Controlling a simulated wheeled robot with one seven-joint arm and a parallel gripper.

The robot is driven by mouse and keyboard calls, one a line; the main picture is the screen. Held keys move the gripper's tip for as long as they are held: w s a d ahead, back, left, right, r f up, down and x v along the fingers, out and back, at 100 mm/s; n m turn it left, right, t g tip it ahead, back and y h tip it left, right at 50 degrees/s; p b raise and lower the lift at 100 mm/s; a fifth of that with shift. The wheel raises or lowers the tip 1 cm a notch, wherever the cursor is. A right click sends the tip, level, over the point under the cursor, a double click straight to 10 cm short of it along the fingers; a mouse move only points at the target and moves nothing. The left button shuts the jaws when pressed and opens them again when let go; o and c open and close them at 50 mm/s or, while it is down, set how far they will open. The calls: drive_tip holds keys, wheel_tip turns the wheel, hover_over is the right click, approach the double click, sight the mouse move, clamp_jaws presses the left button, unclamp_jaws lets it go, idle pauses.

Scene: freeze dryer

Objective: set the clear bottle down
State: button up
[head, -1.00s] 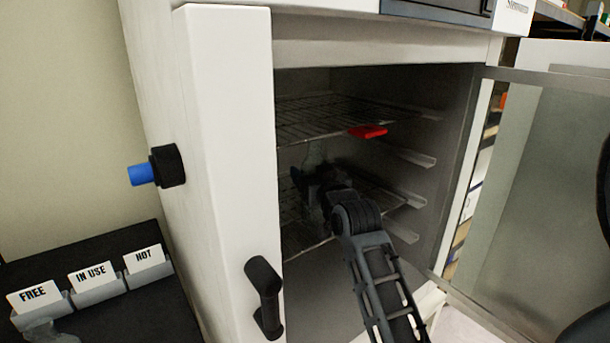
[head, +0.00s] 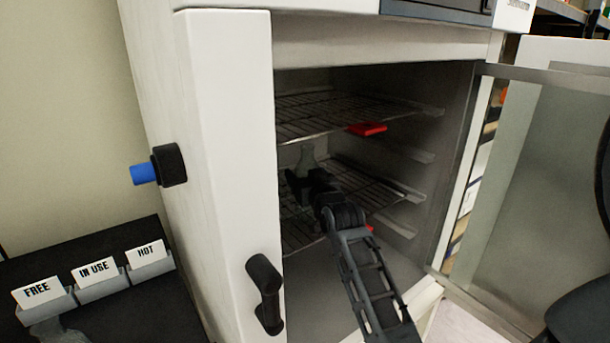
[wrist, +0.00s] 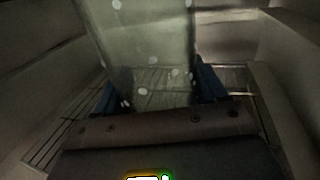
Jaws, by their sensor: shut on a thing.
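The clear bottle (head: 306,158) is inside the open cabinet, above the middle wire shelf (head: 368,188) and under the upper one. Its narrow neck shows above my gripper (head: 302,186) in the head view, and my gripper hides its lower part. In the wrist view the bottle (wrist: 142,45) stands between the two blue-edged fingers of my gripper (wrist: 160,88), which is shut on it. The bottle looks about upright. Wire shelf bars show through and beside it. I cannot tell whether its base touches the shelf.
The upper wire shelf (head: 335,112) with a red tag (head: 367,129) is close above the bottle. The cabinet's white left panel (head: 228,170) and the open glass door (head: 535,170) flank the opening.

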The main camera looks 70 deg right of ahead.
drive_tip(key=o, duration=1.2)
drive_tip(key=shift+r, duration=0.1)
drive_tip(key=b+v, duration=0.1)
drive_tip(key=v, duration=1.1)
drive_tip(key=shift+s+b, duration=0.1)
drive_tip(key=shift+b, duration=0.2)
